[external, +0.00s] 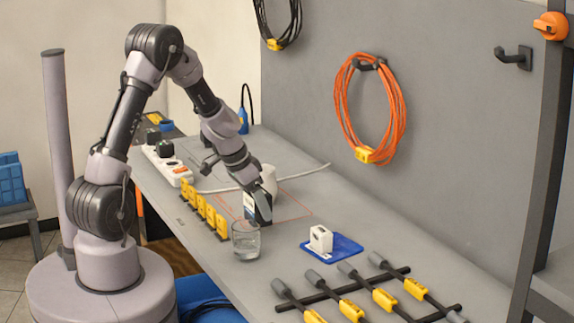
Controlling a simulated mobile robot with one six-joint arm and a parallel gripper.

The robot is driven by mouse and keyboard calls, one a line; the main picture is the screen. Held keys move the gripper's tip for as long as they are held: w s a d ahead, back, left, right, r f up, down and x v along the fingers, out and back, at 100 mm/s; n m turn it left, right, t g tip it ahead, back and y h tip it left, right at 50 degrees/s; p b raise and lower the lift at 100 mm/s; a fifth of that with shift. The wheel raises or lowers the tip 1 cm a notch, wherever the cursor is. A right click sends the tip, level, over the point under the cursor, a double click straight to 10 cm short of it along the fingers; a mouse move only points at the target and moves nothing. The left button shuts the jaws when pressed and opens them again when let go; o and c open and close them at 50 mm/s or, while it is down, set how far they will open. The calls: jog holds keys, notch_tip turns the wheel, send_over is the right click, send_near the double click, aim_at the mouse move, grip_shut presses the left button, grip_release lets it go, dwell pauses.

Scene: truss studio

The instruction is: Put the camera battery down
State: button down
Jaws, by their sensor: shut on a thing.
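My gripper (264,194) is low over the grey workbench (355,212), pointing down and shut on the camera battery (262,212). The battery looks like a small dark block with a pale label side. It is at or just above the bench surface, within the faint orange outline drawn there; I cannot tell whether it touches. The fingers hide part of it.
A clear glass (245,241) stands just in front of the battery. Yellow clips (203,211) stand in a row to the left. A white power strip (167,164) lies further back.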

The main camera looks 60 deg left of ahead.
aim_at(258, 215)
jog(key=shift+f+b, duration=0.35)
jog(key=shift+f, duration=1.05)
jog(key=shift+w+f, duration=0.1)
jog(key=shift+f, duration=0.05)
jog(key=shift+c, duration=1.6)
grip_release()
